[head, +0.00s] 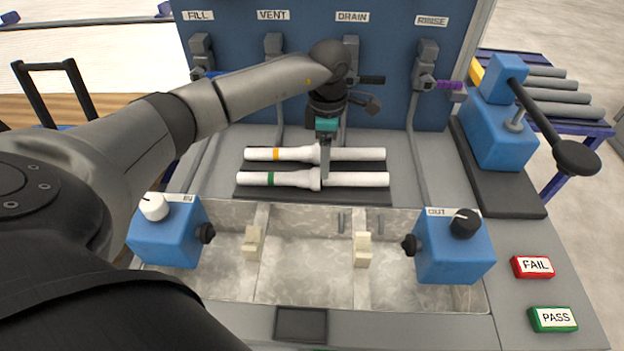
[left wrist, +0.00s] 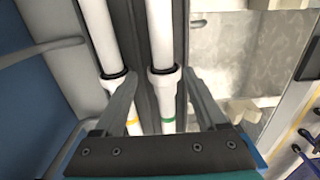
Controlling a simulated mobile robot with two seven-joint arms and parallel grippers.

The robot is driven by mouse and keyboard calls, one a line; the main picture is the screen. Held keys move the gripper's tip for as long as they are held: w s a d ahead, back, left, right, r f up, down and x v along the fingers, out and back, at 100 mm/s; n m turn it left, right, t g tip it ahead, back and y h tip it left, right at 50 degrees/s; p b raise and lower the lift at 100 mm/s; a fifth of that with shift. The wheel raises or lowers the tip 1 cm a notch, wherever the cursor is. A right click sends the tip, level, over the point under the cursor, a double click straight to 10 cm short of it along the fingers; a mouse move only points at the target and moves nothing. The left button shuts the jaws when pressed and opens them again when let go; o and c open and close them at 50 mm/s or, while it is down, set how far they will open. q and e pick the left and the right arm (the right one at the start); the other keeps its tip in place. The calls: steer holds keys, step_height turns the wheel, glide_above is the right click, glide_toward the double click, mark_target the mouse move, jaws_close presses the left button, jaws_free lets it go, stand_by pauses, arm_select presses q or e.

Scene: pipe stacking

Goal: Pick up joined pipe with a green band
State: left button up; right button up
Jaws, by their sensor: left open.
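The white joined pipe with a green band (head: 355,179) lies across the dark rack, nearest the basin; its green band shows at its left part. In the left wrist view this pipe (left wrist: 161,45) runs between my fingers, its thicker joint close to the fingertips. My left gripper (head: 323,180) points down at the pipe's joint in the head view, and in the left wrist view (left wrist: 158,82) its fingers are apart, one on each side of the pipe. I cannot tell whether they touch it. My right gripper is not in view.
A parallel white joined pipe with a yellow-orange band (head: 358,154) lies just behind, close to one finger in the left wrist view (left wrist: 98,35). A basin (head: 307,285) with cream supports is in front, between blue valve boxes. A blue lever press (head: 497,130) stands at right.

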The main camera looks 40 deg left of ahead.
mark_target(312, 179)
arm_select(q)
steer(key=f, duration=0.2)
steer(key=f+b, duration=0.1)
steer(key=f, duration=0.2)
steer(key=shift+s+d+f, duration=0.2)
steer(key=shift+r, duration=0.1)
jaws_close()
stand_by(0.3)
